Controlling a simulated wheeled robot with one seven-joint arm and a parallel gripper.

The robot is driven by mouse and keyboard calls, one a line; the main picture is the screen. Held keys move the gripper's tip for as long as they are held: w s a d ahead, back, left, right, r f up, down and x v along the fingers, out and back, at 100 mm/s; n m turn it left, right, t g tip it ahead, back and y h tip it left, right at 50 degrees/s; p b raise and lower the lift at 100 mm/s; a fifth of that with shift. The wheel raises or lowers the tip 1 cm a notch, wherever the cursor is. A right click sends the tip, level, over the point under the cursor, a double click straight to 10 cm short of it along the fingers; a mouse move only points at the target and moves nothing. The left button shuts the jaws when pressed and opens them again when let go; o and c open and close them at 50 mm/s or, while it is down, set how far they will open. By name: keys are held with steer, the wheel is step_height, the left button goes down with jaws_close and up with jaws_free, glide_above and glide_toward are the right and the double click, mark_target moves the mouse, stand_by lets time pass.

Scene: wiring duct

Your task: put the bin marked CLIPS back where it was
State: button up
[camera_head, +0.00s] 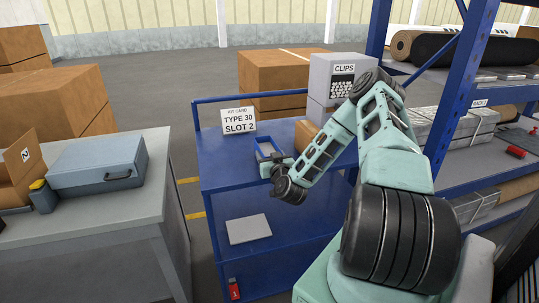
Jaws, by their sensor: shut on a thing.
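The grey bin marked CLIPS (343,70) stands upright at the back right of the blue cart, on top of another grey box (316,113). My arm hides its lower right part. My gripper (271,164) is low over the cart's top, in front and to the left of that bin and apart from it. It is shut on a small blue-rimmed thing (268,147) that looks like an open tray. The fingertips are small and partly hidden, so the exact grip is unclear.
A kit card (239,121) reading TYPE 30 SLOT 2 stands at the blue cart's (222,176) back left. A cardboard box (305,134) sits behind my forearm. A blue-framed rack (457,90) stands at right; a grey table (130,215) with a blue case (98,164) at left.

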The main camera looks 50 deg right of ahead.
steer(key=shift+f, duration=0.1)
steer(key=o, duration=1.2)
steer(key=shift+c, duration=0.2)
steer(key=shift+s+a, duration=0.1)
